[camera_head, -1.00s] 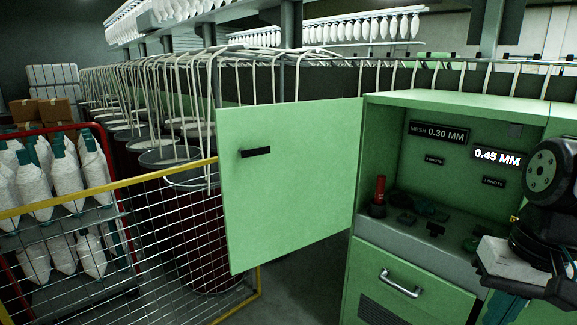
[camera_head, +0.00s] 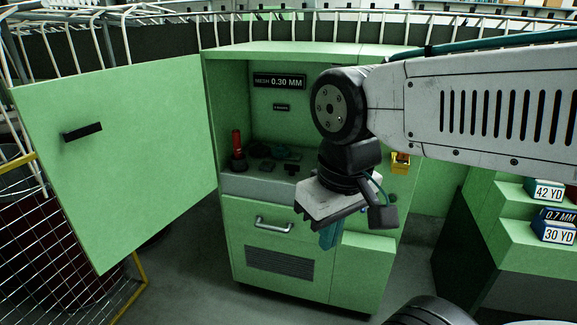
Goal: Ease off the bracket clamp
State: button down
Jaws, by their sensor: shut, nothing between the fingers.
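A green cabinet (camera_head: 287,205) stands in the middle with its door (camera_head: 125,165) swung open to the left. On its grey inner ledge stands a red-handled item (camera_head: 237,145) in a dark base. Beside it lie several dark green and black parts (camera_head: 283,153), too small to tell apart; I cannot tell which, if any, is the bracket clamp. My gripper (camera_head: 328,238) hangs in front of the cabinet's right part, with its teal fingers pointing down, shut and empty. My gripper and arm hide the right part of the cabinet's inside.
A sign reading mesh 0.30 MM (camera_head: 279,82) is on the cabinet's back wall. A drawer handle (camera_head: 273,223) sits below the ledge. A yellow item (camera_head: 400,163) shows right of my wrist. Labelled boxes (camera_head: 548,192) stand on the right. A wire fence (camera_head: 60,265) is at left.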

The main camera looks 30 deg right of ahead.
aim_at(291, 168)
jog(key=z, duration=1.7)
jog(key=i, duration=0.65)
jog(key=u, duration=1.25)
